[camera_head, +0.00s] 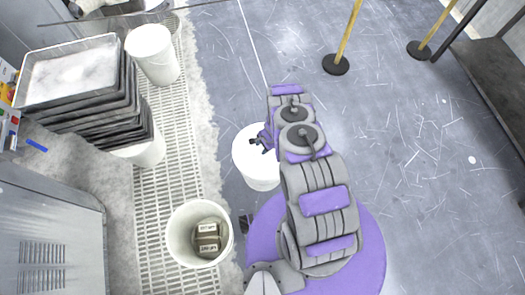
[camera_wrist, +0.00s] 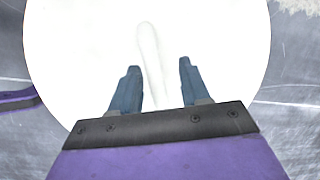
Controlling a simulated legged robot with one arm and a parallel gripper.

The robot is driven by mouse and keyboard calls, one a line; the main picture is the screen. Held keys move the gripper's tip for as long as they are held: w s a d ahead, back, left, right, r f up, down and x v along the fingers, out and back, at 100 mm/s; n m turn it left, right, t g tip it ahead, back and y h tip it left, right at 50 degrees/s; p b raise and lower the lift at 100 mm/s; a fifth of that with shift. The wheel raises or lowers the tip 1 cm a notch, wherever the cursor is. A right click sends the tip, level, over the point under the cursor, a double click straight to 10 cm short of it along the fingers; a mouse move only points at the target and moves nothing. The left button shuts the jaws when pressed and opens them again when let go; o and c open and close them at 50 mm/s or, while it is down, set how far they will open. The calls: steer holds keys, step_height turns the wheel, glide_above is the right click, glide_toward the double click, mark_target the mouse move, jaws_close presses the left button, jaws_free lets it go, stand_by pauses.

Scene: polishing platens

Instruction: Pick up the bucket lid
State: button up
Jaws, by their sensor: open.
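The white round bucket lid (camera_head: 246,160) sits on top of a white bucket (camera_head: 262,184) that stands on the floor left of my arm. In the wrist view the lid (camera_wrist: 80,50) fills most of the picture, with a raised pale handle ridge (camera_wrist: 148,45) running across its middle. My gripper (camera_head: 264,142) is over the lid, its far side partly covered by my arm. In the wrist view the two blue-grey fingers of my gripper (camera_wrist: 159,66) are apart, with the ridge between them and nearer the left finger. Whether the fingertips touch the lid cannot be told.
An open white bucket (camera_head: 172,240) holding labelled blocks (camera_head: 207,238) stands at the lower left. Stacked dark trays (camera_head: 30,95) and another white bucket (camera_head: 152,55) are farther left, by a floor grating (camera_head: 158,195). Yellow posts (camera_head: 350,30) stand at the back. The floor (camera_head: 430,170) on the right is mostly clear.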

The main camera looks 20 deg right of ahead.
steer(key=shift+d, duration=0.6)
steer(key=c, duration=0.6)
steer(key=shift+c, duration=1)
steer(key=shift+a, duration=0.4)
jaws_close()
steer(key=shift+d, duration=0.15)
